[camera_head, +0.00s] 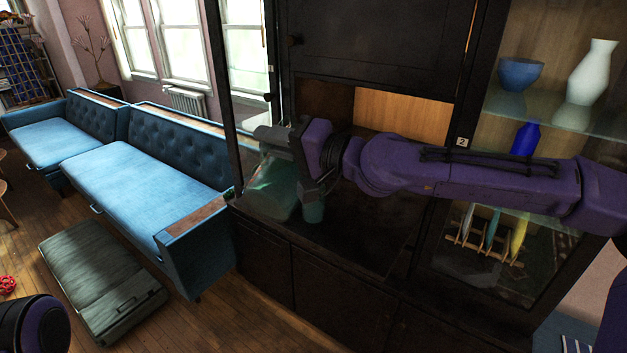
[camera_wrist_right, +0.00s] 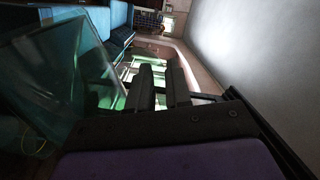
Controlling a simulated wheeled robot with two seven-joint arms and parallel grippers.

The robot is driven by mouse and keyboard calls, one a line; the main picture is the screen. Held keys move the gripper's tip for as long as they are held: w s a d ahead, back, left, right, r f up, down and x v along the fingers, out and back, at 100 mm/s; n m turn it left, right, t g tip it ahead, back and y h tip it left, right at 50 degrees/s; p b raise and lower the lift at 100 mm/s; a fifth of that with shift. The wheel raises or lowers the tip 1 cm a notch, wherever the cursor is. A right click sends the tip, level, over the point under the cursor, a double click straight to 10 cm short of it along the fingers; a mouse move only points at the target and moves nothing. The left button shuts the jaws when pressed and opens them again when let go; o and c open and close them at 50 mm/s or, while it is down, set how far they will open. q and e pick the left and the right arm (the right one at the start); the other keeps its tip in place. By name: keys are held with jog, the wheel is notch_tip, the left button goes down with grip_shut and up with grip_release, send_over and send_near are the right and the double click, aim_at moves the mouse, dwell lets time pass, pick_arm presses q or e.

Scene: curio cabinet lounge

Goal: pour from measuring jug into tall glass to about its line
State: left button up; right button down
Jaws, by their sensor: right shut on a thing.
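My right gripper (camera_head: 296,150) is inside the dark cabinet's open bay, shut on the measuring jug (camera_head: 272,187), a clear greenish vessel. The jug hangs below and left of the gripper and looks tilted. In the right wrist view, the jug (camera_wrist_right: 42,75) fills the left side, beside my right gripper's two dark fingers (camera_wrist_right: 160,85). A teal glass piece (camera_head: 314,211), seemingly the tall glass, stands low in the bay, just right of the jug and mostly hidden by the gripper. Its line and both liquid levels cannot be made out. My left gripper is out of view.
The dark cabinet shelf (camera_head: 365,235) is bare right of the glass. Right of it are a blue bowl (camera_head: 520,73), a white vase (camera_head: 590,72), a blue bottle (camera_head: 525,139) and a rack (camera_head: 485,247). Blue sofas (camera_head: 150,165) and a green case (camera_head: 100,275) stand left.

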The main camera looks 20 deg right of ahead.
jog(key=shift+w+d+r+m+p, duration=0.3)
jog(key=shift+r+m, duration=0.1)
jog(key=shift+r, duration=0.1)
jog(key=shift+w+d+r+m+p, duration=0.3)
jog(key=shift+r+m, duration=0.1)
jog(key=shift+r, duration=0.05)
dwell(2.4)
dwell(0.6)
jog(key=shift+s+a+f+b, duration=0.15)
jog(key=shift+f+b, duration=0.25)
jog(key=shift+b, duration=0.1)
jog(key=f+n+b, duration=0.1)
jog(key=s+a+f+n+b, duration=0.1)
jog(key=shift+s+a+f+b, duration=0.15)
jog(key=shift+s+f+b, duration=0.05)
jog(key=shift+b, duration=0.15)
jog(key=shift+s+a+n, duration=0.1)
jog(key=shift+a+n, duration=0.05)
jog(key=shift+n, duration=0.15)
